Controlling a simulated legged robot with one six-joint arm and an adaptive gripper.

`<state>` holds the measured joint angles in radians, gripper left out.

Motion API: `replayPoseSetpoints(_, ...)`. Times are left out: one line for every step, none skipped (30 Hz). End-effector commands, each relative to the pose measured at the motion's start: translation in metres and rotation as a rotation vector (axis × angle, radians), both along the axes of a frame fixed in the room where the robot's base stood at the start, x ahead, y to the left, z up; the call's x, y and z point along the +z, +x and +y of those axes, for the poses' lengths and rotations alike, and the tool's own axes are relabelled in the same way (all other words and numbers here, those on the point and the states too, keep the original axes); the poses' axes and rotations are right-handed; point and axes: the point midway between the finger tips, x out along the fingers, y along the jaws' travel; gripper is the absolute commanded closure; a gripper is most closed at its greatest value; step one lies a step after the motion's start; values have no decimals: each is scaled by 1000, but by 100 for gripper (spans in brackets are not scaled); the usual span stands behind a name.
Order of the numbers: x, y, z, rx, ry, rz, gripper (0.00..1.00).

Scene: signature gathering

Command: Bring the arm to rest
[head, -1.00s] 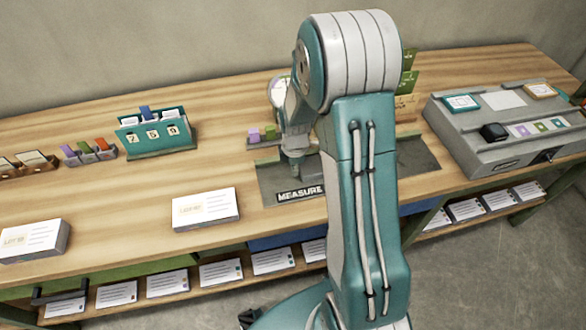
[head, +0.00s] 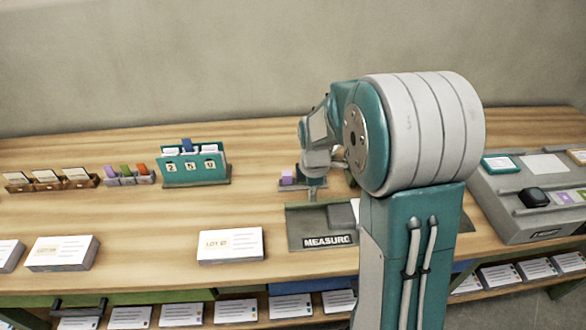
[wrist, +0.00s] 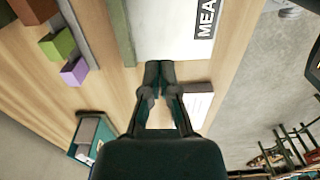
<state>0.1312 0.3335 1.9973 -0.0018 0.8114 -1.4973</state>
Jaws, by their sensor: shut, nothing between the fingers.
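My gripper (wrist: 160,70) is shut and empty, its two fingers together in the wrist view. It hangs over the wooden table (head: 130,230) beside the grey board marked MEASURE (head: 300,238). In the head view my arm is folded over the right part of the table, with its elbow high. The wrist end is small and partly hidden there. The board also shows at the top of the wrist view (wrist: 165,30). A purple block (wrist: 75,72) lies to the left of the fingers in that view, apart from them.
A teal holder with number cards (head: 195,168) stands at the back left. A white LOT stack (head: 230,246) lies near the front edge, with another stack (head: 62,252) further left. A grey console (head: 510,205) is at the right. My arm hides part of the board.

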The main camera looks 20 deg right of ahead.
Motion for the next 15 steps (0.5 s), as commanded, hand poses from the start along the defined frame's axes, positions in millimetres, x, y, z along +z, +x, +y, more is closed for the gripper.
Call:
replayPoseSetpoints(0,0,0,0,0,0,100)
replayPoseSetpoints(0,0,0,0,0,0,100)
replayPoseSetpoints(0,0,0,0,0,0,100)
replayPoseSetpoints(1,0,0,-1,0,-1,100)
replayPoseSetpoints(2,-1,1,-5,-1,-3,100)
replayPoseSetpoints(6,-2,1,-17,-1,-9,100)
replayPoseSetpoints(10,-4,2,-33,-1,-16,100)
replayPoseSetpoints(16,-6,4,-54,-2,-26,100)
replayPoseSetpoints(26,-10,6,-91,-3,-40,100)
replayPoseSetpoints(34,-14,8,-125,-3,-53,100)
replayPoseSetpoints(43,-19,10,-162,-2,-69,100)
replayPoseSetpoints(55,-26,13,-216,0,-89,100)
replayPoseSetpoints(63,-31,15,-257,3,-104,100)
replayPoseSetpoints(71,-36,17,-298,6,-118,100)
replayPoseSetpoints(81,-44,20,-352,11,-137,100)
